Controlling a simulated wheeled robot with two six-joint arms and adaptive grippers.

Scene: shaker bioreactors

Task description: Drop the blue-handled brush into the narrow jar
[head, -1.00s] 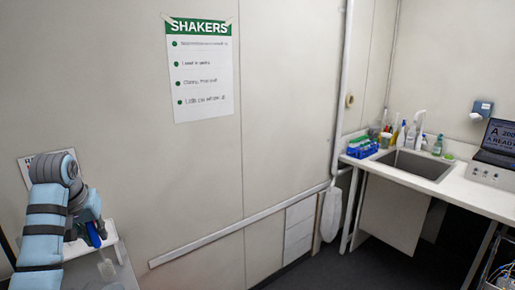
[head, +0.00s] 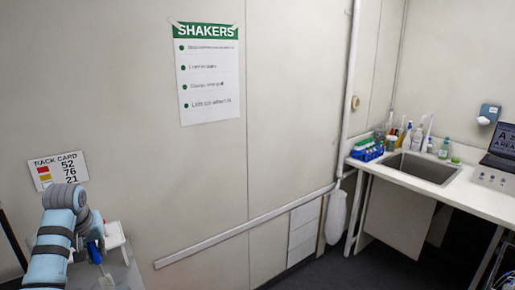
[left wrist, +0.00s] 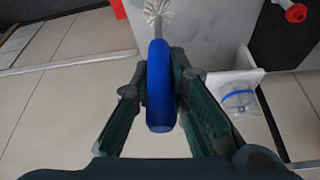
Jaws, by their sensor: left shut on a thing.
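My left gripper (left wrist: 160,85) is shut on the blue handle (left wrist: 161,95) of the brush. The white bristle head (left wrist: 157,9) points away from the gripper, over a grey surface. In the head view the left gripper (head: 97,246) is at the lower left, with the blue handle (head: 94,254) hanging below it and the pale brush head (head: 107,280) lower down. A clear round vessel with a blue ring (left wrist: 238,100) shows to the right in the left wrist view; I cannot tell whether it is the narrow jar. My right gripper is out of view.
A white stand (head: 114,236) is beside the left gripper on a grey bench. A red object (left wrist: 295,11) is at the upper right of the left wrist view. A rack card (head: 58,170) and a shakers poster (head: 208,75) are on the wall. A sink (head: 420,168) is far right.

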